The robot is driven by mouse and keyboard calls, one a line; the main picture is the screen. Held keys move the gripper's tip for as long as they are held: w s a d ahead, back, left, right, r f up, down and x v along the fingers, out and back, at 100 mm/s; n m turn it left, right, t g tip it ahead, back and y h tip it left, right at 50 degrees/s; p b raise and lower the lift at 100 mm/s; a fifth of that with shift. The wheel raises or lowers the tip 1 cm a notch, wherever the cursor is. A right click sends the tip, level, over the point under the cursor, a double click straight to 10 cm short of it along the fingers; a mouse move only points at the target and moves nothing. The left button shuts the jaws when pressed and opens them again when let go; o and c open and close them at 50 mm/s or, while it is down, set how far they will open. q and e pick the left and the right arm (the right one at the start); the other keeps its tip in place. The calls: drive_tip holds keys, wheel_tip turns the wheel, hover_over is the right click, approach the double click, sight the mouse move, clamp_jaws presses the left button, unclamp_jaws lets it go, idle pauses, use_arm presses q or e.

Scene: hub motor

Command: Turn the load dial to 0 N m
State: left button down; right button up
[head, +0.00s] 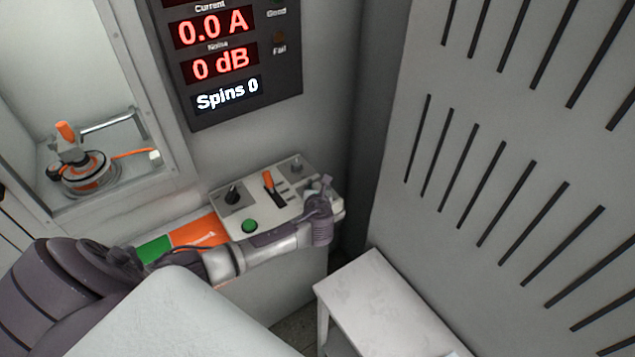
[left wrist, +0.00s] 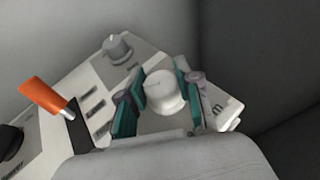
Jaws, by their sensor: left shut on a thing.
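My left gripper (head: 325,185) reaches over the right end of the control panel (head: 222,186) in the head view. In the left wrist view, its teal fingers (left wrist: 160,98) are shut around a pale round dial (left wrist: 165,92), one on each side. Part of a label ending in "m" shows beside it, which fits the load dial. The dial's pointer and most of its scale cannot be read. A second grey dial (left wrist: 117,47) stands apart from the fingers; it also shows in the head view (head: 296,166). My right gripper is not in view.
The panel also has an orange lever (head: 269,181), a black knob (head: 233,194) and a green button (head: 250,226). The display (head: 228,65) reads 0.0 A, 0 dB, Spins 0. A hub motor (head: 85,175) sits in the recess. A slotted wall and white table (head: 380,305) are right.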

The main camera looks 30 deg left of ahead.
use_arm(q)
drive_tip(key=shift+n+g+y, duration=0.8)
drive_tip(key=shift+n+y, duration=0.3)
drive_tip(key=c, duration=0.8)
unclamp_jaws()
drive_tip(key=shift+o, duration=0.2)
drive_tip(key=v, duration=1.2)
drive_tip(key=shift+d, duration=0.1)
